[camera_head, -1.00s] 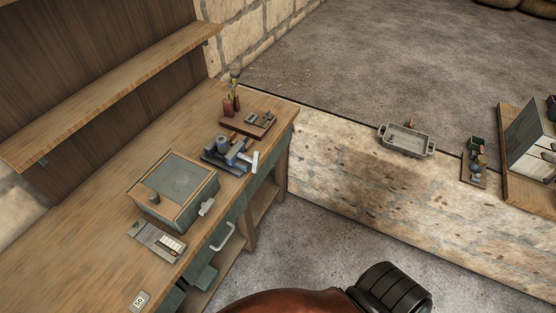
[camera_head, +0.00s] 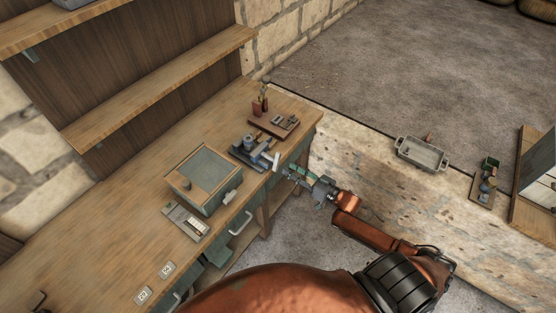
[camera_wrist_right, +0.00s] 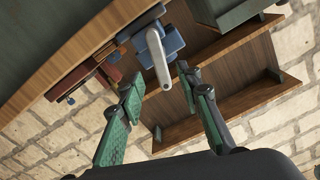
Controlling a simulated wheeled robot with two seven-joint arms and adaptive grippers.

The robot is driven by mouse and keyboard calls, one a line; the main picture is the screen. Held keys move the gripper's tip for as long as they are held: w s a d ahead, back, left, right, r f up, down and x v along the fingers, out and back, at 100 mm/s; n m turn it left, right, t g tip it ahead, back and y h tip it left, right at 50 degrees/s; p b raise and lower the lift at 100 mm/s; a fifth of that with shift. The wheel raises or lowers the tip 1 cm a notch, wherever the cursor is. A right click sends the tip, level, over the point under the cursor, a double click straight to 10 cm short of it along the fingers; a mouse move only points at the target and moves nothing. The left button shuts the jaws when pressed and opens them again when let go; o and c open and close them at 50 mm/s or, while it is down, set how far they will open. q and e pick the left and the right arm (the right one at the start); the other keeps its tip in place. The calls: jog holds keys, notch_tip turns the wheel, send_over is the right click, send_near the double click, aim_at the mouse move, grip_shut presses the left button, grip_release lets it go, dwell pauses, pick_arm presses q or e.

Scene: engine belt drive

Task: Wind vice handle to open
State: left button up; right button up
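The blue vice (camera_head: 247,152) stands at the right front edge of the wooden workbench, with its pale grey handle (camera_head: 276,161) on the near side. In the right wrist view the vice (camera_wrist_right: 170,42) is ahead, and its handle (camera_wrist_right: 162,72) hangs toward the camera. My right gripper (camera_head: 290,175) is just off the bench edge, close to the handle. Its green fingers (camera_wrist_right: 159,84) are spread apart. The handle's end shows in the gap between the fingertips, with no visible contact. My left gripper is not in view.
A green-topped box (camera_head: 204,175) stands left of the vice. A wooden tray of small parts (camera_head: 283,122) and a red holder (camera_head: 258,107) lie behind it. A drawer handle (camera_head: 241,222) juts from the bench front. A low stone wall (camera_head: 380,185) runs to the right.

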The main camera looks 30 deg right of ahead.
aim_at(278, 162)
jog(key=x, duration=0.7)
jog(key=shift+w+a, duration=0.1)
jog(key=shift+w, duration=0.15)
jog(key=shift+c, duration=0.4)
grip_shut()
